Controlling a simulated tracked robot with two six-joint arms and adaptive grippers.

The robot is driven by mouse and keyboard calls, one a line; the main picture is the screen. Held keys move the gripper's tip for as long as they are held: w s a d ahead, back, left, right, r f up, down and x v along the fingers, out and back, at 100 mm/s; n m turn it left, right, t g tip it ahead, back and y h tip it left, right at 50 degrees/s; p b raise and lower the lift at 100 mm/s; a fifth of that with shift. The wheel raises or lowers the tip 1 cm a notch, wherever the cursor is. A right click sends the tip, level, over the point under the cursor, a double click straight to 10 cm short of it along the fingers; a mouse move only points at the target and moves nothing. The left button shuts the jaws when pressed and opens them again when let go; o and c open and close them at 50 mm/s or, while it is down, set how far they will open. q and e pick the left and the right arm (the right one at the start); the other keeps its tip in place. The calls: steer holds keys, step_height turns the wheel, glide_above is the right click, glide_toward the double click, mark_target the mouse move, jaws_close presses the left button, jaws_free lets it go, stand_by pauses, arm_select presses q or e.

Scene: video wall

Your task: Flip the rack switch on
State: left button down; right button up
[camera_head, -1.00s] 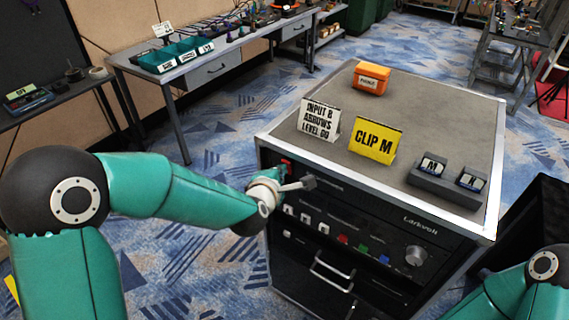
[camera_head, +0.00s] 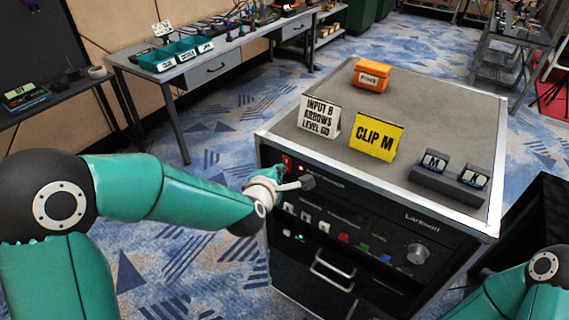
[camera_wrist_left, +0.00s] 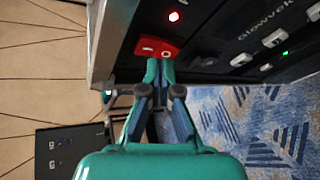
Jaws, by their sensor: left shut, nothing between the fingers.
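The red rack switch (camera_head: 287,162) is at the upper left of the black rack's front panel. In the left wrist view the red rocker (camera_wrist_left: 157,47) carries white marks and lies just beyond my fingertips. A red lamp (camera_wrist_left: 173,16) beside it glows, and a green lamp (camera_wrist_left: 285,53) glows on the panel below. My left gripper (camera_head: 281,173) is shut and empty, with its tips at the switch's lower edge; I cannot tell whether they touch it. The closed fingers (camera_wrist_left: 160,68) show in the wrist view. My right gripper is out of view.
The grey rack top (camera_head: 440,130) bears a white sign (camera_head: 319,117), a yellow CLIP M sign (camera_head: 376,137), an orange box (camera_head: 371,75) and a dark holder with two cards (camera_head: 449,182). A knob (camera_head: 418,253) and handle (camera_head: 333,270) protrude from the front. Patterned floor left of the rack is clear.

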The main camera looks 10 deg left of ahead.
arm_select(q)
steer(key=shift+s+a, duration=0.1)
steer(key=shift+s, duration=0.1)
steer(key=s+b, duration=0.1)
steer(key=s+a+f+b, duration=0.1)
steer(key=s, duration=0.1)
steer(key=s+b, duration=0.1)
steer(key=b, duration=0.1)
steer(key=shift+s+a+f, duration=0.25)
steer(key=shift+a+f, duration=0.05)
steer(key=shift+f, duration=0.05)
stand_by(0.4)
